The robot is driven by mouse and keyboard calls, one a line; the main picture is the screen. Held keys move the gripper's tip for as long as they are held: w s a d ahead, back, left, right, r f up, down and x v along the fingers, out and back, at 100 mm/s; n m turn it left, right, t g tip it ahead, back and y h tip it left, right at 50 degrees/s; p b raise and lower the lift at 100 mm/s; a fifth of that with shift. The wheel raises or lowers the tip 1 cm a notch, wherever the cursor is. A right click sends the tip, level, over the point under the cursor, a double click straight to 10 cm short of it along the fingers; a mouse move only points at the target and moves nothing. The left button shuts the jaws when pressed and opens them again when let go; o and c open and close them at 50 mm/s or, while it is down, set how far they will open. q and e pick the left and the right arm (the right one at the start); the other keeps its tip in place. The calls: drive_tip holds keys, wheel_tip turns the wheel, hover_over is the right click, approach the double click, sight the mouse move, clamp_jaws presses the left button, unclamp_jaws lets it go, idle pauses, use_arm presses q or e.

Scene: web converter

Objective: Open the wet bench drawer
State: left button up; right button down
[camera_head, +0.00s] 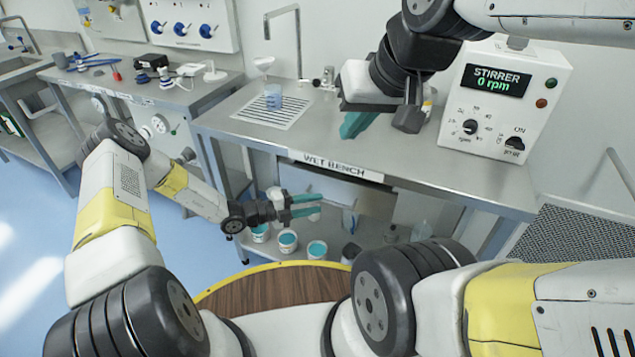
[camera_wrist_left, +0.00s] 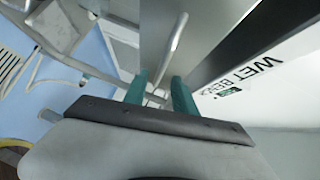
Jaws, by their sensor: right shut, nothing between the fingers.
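The wet bench (camera_head: 425,167) has a steel top and a "WET BENCH" label (camera_head: 335,165) on its front edge, also readable in the left wrist view (camera_wrist_left: 262,68). A pale drawer front (camera_head: 362,203) shows below a dark strip under the label. In the left wrist view a slim metal bar handle (camera_wrist_left: 175,38) stands on a grey panel just beyond my fingertips. My left gripper (camera_head: 318,204) has its teal fingers apart in front of the bench; whether the bar is between them is unclear. My right gripper (camera_head: 352,126) is shut and empty above the bench top.
A stirrer box (camera_head: 505,98) stands on the bench at the right. A drain grate (camera_head: 262,112) with a blue beaker (camera_head: 273,97) is at the left. Several tubs, one here (camera_head: 288,242), stand on the lower shelf. A side bench (camera_head: 150,92) is at the left.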

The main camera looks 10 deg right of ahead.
sight(328, 202)
use_arm(q)
drive_tip(key=shift+x, duration=2.55)
clamp_jaws()
